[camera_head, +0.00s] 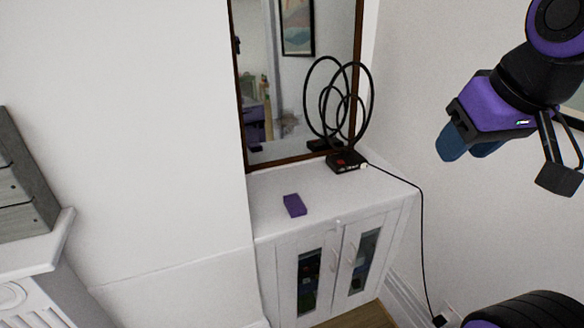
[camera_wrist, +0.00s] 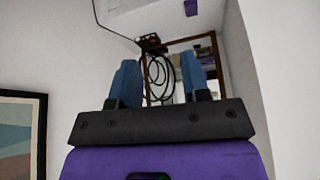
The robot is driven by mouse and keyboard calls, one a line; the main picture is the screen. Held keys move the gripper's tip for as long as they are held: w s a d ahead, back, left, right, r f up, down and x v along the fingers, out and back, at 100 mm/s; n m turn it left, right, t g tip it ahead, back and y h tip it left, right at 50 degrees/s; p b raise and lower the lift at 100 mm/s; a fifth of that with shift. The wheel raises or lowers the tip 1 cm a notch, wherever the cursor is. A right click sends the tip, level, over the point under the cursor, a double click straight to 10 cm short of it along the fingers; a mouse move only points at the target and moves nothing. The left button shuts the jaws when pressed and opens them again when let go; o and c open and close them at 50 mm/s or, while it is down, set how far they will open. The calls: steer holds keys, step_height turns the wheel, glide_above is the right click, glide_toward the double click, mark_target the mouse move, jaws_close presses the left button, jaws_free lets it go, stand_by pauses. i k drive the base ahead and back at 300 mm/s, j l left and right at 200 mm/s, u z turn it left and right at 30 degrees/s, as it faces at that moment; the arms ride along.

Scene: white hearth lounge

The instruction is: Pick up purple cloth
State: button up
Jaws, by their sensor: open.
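The purple cloth (camera_head: 294,205) is a small folded block lying on the white cabinet top (camera_head: 268,226). It also shows at the top of the wrist view (camera_wrist: 191,7), where the picture is turned over. My gripper (camera_head: 468,148) is raised in the air at the upper right in the head view, well apart from the cloth. In the wrist view its two blue fingers (camera_wrist: 160,82) are spread apart, with nothing held between them.
A black device with looped antenna (camera_head: 346,161) stands behind the cloth, its cable running right and down. A framed mirror (camera_head: 244,110) rises behind the cabinet. A mantel (camera_head: 40,252) is at left. The cabinet top around the cloth is clear.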

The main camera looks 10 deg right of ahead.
mark_target(294, 206)
steer(key=i+l+u, duration=0.2)
steer(key=u, duration=0.25)
steer(key=i+l+u, duration=0.4)
steer(key=k+j, duration=0.05)
